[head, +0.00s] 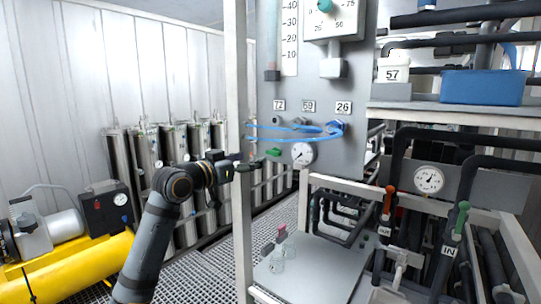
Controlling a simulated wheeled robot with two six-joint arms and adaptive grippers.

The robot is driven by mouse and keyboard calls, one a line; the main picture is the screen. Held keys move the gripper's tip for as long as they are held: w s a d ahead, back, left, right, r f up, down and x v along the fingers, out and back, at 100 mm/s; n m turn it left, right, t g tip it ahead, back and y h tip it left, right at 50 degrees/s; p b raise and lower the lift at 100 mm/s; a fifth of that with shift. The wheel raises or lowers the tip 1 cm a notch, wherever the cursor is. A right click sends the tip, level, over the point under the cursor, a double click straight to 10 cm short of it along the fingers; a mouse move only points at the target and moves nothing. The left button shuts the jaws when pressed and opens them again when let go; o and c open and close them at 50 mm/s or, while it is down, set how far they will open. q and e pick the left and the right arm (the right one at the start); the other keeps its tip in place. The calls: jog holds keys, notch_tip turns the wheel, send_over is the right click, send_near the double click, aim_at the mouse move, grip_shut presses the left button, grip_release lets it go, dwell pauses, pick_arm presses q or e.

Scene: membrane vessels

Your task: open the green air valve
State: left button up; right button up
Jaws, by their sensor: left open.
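A small green valve handle (273,152) sits on the grey panel, just left of a small round gauge (302,154). My left gripper (258,164) is open. Its fingertips are just left of and slightly below the green handle; whether they touch it I cannot tell. Another green handle (462,217) is on the pipe marked IN at the right. My right gripper is not in view.
Blue hoses (290,128) run across the panel above the handle. A white upright post (238,200) stands beside my gripper. Glass bottles (283,252) with coloured caps stand on the bench below. A red-handled valve (389,200) is to the right. Steel cylinders (147,160) line the back wall.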

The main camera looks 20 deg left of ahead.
aim_at(272, 153)
pick_arm(q)
jog(key=p+x, duration=0.4)
jog(key=x, duration=0.5)
jog(key=shift+w+d, duration=0.1)
jog(key=shift+w, duration=0.1)
jog(key=shift+w+d+f, duration=0.1)
jog(key=shift+w+f, duration=0.05)
jog(key=shift+w, duration=0.35)
jog(key=shift+c, duration=0.2)
jog(key=c, duration=1.1)
